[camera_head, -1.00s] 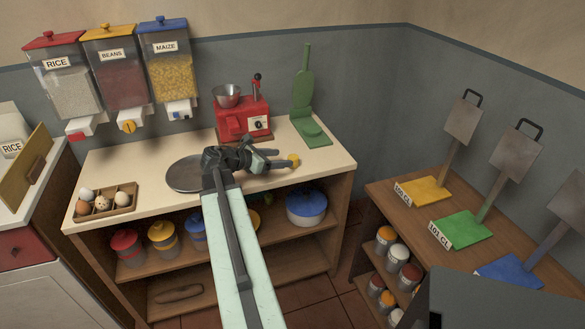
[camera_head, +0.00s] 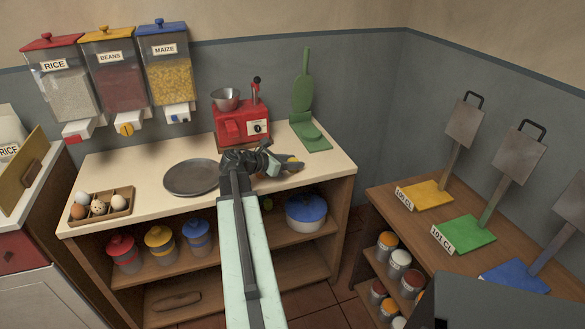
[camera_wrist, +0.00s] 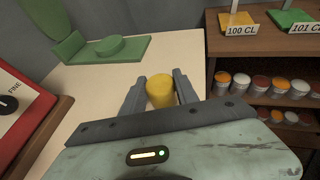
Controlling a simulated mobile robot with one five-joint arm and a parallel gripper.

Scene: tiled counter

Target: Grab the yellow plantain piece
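The yellow plantain piece (camera_wrist: 160,92) is a short upright cylinder on the pale counter (camera_wrist: 88,82). In the head view it shows as a small yellow spot (camera_head: 293,159), partly hidden by my fingers. My gripper (camera_wrist: 160,76) is open, with one finger on each side of the piece. The piece stands between the fingers, with what looks like a thin gap on each side. In the head view my gripper (camera_head: 291,162) is low at the counter's right end.
A green press (camera_head: 304,110) stands behind the piece, and a red grinder (camera_head: 240,122) is to its left. A dark round plate (camera_head: 191,177) and an egg tray (camera_head: 101,205) lie farther left. The counter's right edge is close to my gripper.

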